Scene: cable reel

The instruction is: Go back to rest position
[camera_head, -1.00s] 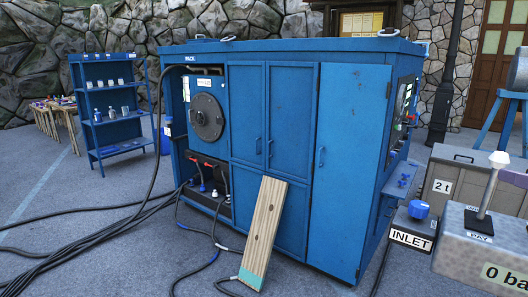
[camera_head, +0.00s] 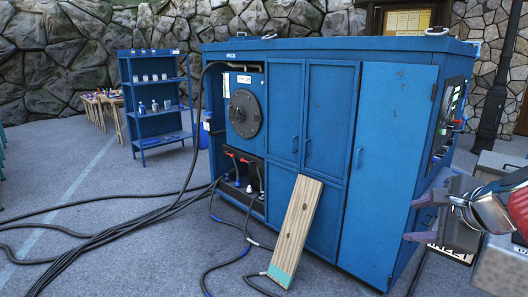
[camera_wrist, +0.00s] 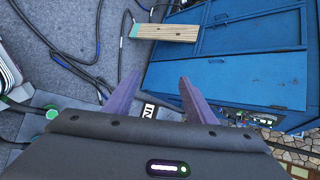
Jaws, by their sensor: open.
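My gripper (camera_head: 422,218) is at the right edge of the head view, in front of the right end of the blue cabinet (camera_head: 385,150). Its two fingers are spread with nothing between them. The INLET label (camera_wrist: 149,111) shows between the fingers there. In the head view the gripper covers part of the inlet area.
A wooden plank (camera_head: 297,230) leans on the cabinet front. Black cables (camera_head: 120,232) run over the ground to the left. A blue shelf (camera_head: 155,105) with small items stands at the back left. A lamp post (camera_head: 495,80) stands at the right.

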